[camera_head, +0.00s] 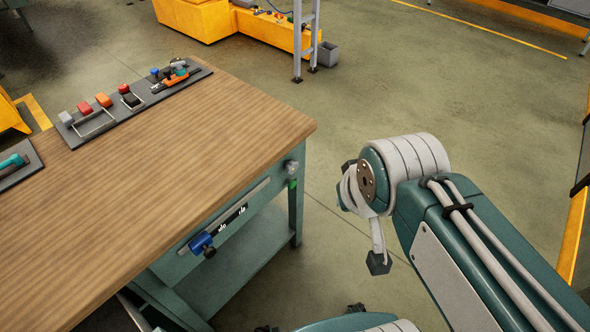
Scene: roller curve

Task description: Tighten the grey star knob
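The grey star knob (291,167) sits on the side of the teal workbench near its right corner, just below the wooden top. It is small, and its lobes are hard to make out. A green part lies right under it. My gripper (364,215) is at the end of my arm, to the right of the knob and apart from it. Its pale curved fingers end in dark tips that stand well apart, with nothing visible between them. Part of the gripper is hidden behind the wrist.
A blue knob (202,243) sits on a slotted rail on the bench front. The wooden top (150,200) is mostly bare; a dark board (125,112) at its back holds coloured parts and handles. Open floor (450,95) lies beyond the bench. A grey post (306,40) stands behind.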

